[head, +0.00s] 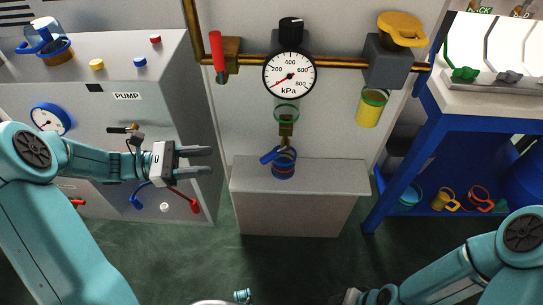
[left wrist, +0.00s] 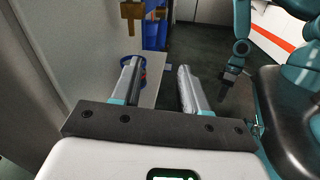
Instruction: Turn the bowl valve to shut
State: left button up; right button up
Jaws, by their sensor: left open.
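A clear bowl with a green ring (head: 286,113) hangs under the gauge in the head view. Below it is a brass valve body (head: 286,129), and a blue lever (head: 269,156) sticks out to the left, slanting down. A blue and red cup (head: 284,164) stands beneath on the grey ledge; it shows partly in the left wrist view (left wrist: 124,66), behind a finger. My left gripper (head: 211,161) is open and empty, left of the lever and apart from it. My right gripper (head: 350,297) is at the bottom edge, mostly cut off; its jaws are unclear.
The pressure gauge (head: 289,75) sits on a brass pipe with a red lever (head: 218,57) at left and a yellow handle (head: 402,29) at right. A yellow cup (head: 371,107) hangs at right. The pump cabinet (head: 187,105) is behind my left gripper. The blue-framed bench (head: 421,137) stands right.

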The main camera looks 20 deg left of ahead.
aim_at(265, 157)
pick_arm(q)
jog(key=x, duration=1.6)
jog(key=shift+s+b, duration=0.1)
jog(key=shift+b, duration=0.25)
grip_shut()
